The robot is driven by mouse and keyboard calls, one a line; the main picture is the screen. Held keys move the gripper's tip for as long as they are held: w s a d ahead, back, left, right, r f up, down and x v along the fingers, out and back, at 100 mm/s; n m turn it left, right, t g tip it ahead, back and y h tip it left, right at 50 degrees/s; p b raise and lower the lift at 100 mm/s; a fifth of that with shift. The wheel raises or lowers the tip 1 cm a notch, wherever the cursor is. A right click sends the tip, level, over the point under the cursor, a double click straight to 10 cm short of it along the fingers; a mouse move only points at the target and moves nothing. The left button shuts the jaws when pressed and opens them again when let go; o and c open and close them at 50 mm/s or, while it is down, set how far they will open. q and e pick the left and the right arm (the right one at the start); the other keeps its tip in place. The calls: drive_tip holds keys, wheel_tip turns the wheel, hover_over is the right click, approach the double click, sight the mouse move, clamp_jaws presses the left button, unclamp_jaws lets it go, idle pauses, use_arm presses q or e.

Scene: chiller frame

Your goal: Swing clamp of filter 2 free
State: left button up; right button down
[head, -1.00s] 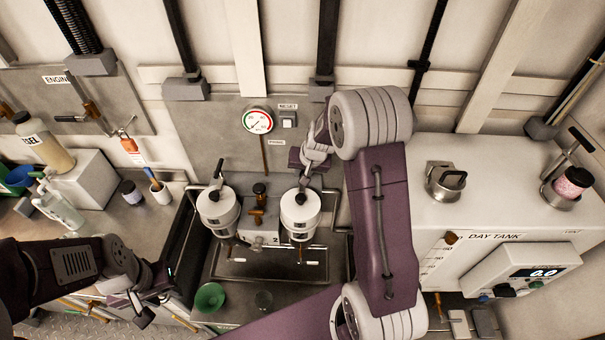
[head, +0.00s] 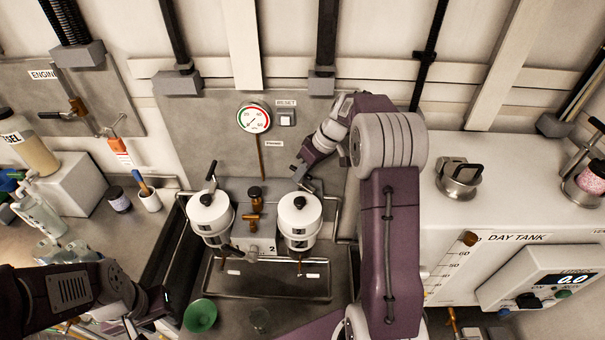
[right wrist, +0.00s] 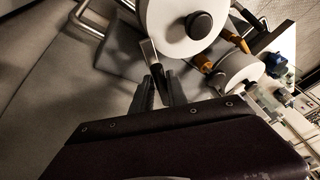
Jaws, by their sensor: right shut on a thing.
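Filter 2 (head: 299,222) is the right one of two white canisters with black top knobs, beside a plate marked 2. Its clamp (right wrist: 148,48) is a metal strip with a black handle at the canister's wall side. My right gripper (head: 302,176) reaches in from behind the canister. In the right wrist view the fingers (right wrist: 159,88) are shut on the black handle, close beside the white canister (right wrist: 178,28). The other filter (head: 210,214) stands to the left with its own black-handled lever upright. My left gripper (head: 136,328) is low at left, and its fingers are unclear.
A gauge (head: 254,118) and reset button (head: 286,117) are on the wall panel. A drip tray (head: 318,288) lies below the filters, with a green funnel (head: 200,316) in front. The day tank (head: 520,215) stands right of my right arm.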

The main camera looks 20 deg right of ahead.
drive_tip(key=n+g+p, duration=0.1)
drive_tip(key=n, duration=0.1)
drive_tip(key=n+y+p, duration=0.1)
drive_tip(key=n+p, duration=0.1)
drive_tip(key=shift+r+g, duration=0.2)
drive_tip(key=shift+g, duration=0.2)
drive_tip(key=shift+w+f+n+g+p, duration=0.15)
drive_tip(key=shift+n+g+p, duration=0.55)
drive_tip(key=shift+n+p, duration=0.9)
drive_tip(key=shift+n, duration=0.3)
drive_tip(key=shift+f, duration=0.1)
drive_tip(key=c, duration=1.3)
unclamp_jaws()
wheel_tip(320, 180, up, 4)
drive_tip(key=shift+d+f+b, duration=0.1)
drive_tip(key=shift+f+b, duration=0.15)
drive_tip(key=shift+b, duration=0.05)
drive_tip(key=s+d+r, duration=0.2)
drive_tip(key=s, duration=0.1)
drive_tip(key=s+d+r+b, duration=0.1)
drive_tip(key=s+d+r, duration=0.1)
drive_tip(key=s+r, duration=0.1)
drive_tip(key=s+d+r+b, duration=0.1)
drive_tip(key=s+d+r, duration=0.1)
drive_tip(key=s, duration=0.2)
drive_tip(key=shift+d+r, duration=0.1)
drive_tip(key=shift+r, duration=0.2)
